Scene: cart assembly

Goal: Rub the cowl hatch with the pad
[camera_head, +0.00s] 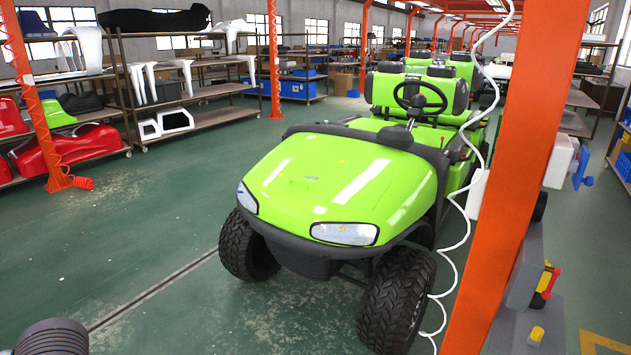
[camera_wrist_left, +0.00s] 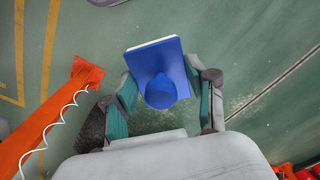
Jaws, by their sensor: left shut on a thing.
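The green cart (camera_head: 340,180) stands in the middle of the head view with its front cowl facing me. The glossy green cowl (camera_head: 300,170) is in plain sight, with no gripper or pad on it there. I cannot make out the outline of a separate hatch. In the left wrist view my left gripper (camera_wrist_left: 160,82) is shut on the blue pad (camera_wrist_left: 160,58). The pad has a square plate with a pale edge and a round knob between the fingers. Green floor shows behind it. The pad and both grippers are out of the head view.
An orange post (camera_head: 520,160) stands at the right of the cart, with a white coiled hose (camera_head: 462,215) hanging beside it. A grey stand (camera_head: 528,280) with red and yellow parts is at the lower right. Shelves (camera_head: 185,95) line the left. The floor (camera_head: 165,235) left of the cart is clear.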

